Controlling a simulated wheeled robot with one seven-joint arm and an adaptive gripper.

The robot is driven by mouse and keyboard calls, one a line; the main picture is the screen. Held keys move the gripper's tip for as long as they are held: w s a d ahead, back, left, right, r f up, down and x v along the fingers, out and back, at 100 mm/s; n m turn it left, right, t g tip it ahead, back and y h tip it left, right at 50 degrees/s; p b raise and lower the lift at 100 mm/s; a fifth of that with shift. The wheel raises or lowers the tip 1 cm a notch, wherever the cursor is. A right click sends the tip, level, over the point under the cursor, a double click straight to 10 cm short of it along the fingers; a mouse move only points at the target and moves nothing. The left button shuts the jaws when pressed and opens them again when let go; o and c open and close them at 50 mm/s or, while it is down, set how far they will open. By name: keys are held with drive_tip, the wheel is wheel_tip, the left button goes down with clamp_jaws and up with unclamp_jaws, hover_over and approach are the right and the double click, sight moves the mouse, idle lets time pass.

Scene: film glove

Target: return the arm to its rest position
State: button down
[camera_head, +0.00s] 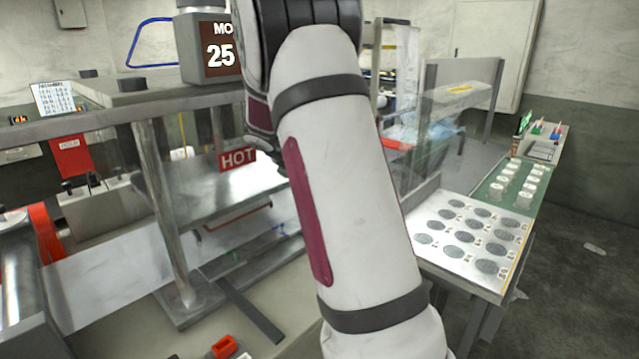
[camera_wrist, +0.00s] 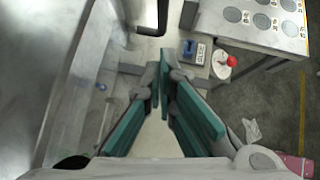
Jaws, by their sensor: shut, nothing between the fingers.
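My arm (camera_head: 345,190), white with dark bands and a maroon strip, rises through the middle of the head view and is bent at the top. My gripper is outside the head view. In the wrist view my gripper (camera_wrist: 165,75) shows grey fingers with teal pads. The fingers come together at the tips, shut and empty. The fingertips appear in front of a pale surface, near a small blue device (camera_wrist: 194,52) and a red ball-shaped knob (camera_wrist: 232,61). I cannot tell how far they are from these.
A metal frame with a HOT sign (camera_head: 237,159) stands left of my arm. A clear panel (camera_head: 432,140) and a white tray with several grey discs (camera_head: 470,270) stand to the right. An orange-red object (camera_head: 225,347) lies at the bottom. Open floor (camera_head: 590,260) shows at far right.

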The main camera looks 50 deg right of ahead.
drive_tip(key=shift+v, duration=2.35)
drive_tip(key=shift+a, duration=0.1)
drive_tip(key=s+a+r+m+t+y, duration=0.1)
drive_tip(key=s+a+r+m+y, duration=0.15)
drive_tip(key=s+a+m, duration=0.55)
drive_tip(key=s+a+r+m+t+y, duration=0.1)
drive_tip(key=s+a+r+m+y, duration=0.2)
drive_tip(key=a, duration=0.8)
drive_tip(key=s+a+m+t+y, duration=0.1)
drive_tip(key=s+a+m+y, duration=0.2)
drive_tip(key=s+a+m, duration=0.6)
drive_tip(key=s+a, duration=0.5)
drive_tip(key=a, duration=0.1)
drive_tip(key=shift+s+a+f+t, duration=0.3)
drive_tip(key=shift+s+t, duration=0.1)
drive_tip(key=shift+d, duration=0.1)
